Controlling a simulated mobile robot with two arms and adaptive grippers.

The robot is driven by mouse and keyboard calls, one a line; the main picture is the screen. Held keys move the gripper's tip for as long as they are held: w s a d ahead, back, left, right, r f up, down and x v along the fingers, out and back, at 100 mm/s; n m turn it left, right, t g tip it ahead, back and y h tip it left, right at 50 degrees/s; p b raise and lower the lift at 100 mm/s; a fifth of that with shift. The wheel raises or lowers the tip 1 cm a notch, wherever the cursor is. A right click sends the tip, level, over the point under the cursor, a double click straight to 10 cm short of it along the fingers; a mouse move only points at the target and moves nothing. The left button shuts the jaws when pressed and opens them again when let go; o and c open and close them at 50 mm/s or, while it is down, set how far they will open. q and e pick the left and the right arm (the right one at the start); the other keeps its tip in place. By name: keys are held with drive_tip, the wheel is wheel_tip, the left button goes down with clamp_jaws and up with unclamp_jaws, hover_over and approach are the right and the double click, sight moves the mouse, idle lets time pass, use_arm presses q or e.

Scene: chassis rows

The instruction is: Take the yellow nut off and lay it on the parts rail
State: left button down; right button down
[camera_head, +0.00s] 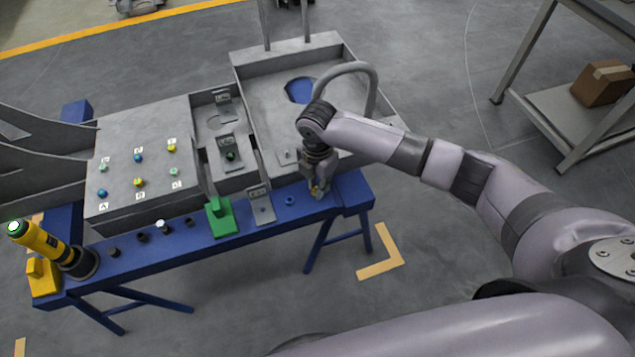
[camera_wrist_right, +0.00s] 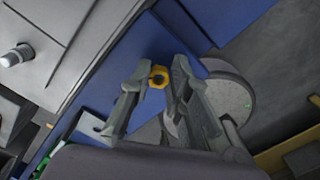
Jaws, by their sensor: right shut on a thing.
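The yellow nut (camera_wrist_right: 158,77) sits between the fingertips of my right gripper (camera_wrist_right: 160,80) in the right wrist view. In the head view my right gripper (camera_head: 317,188) points down over the right end of the blue rail (camera_head: 342,195), with a bit of the yellow nut (camera_head: 314,190) showing at its tips. The gripper is shut on the nut. The blue rail also shows below the nut in the wrist view (camera_wrist_right: 143,47). I cannot tell whether the nut touches the rail. My left gripper is not in view.
A blue ring (camera_head: 290,201) lies on the rail left of the gripper. A green block (camera_head: 220,218), dark pegs and a yellow-black tool (camera_head: 45,243) stand further left. A grey panel (camera_head: 140,150) with coloured knobs and a grey chassis tray (camera_head: 262,100) lie behind the rail.

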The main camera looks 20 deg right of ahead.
drive_tip(key=shift+f, duration=0.4)
drive_tip(key=c, duration=1.4)
unclamp_jaws()
drive_tip(key=shift+r, duration=0.15)
wheel_tip(320, 180, up, 12)
drive_tip(key=shift+f, duration=0.15)
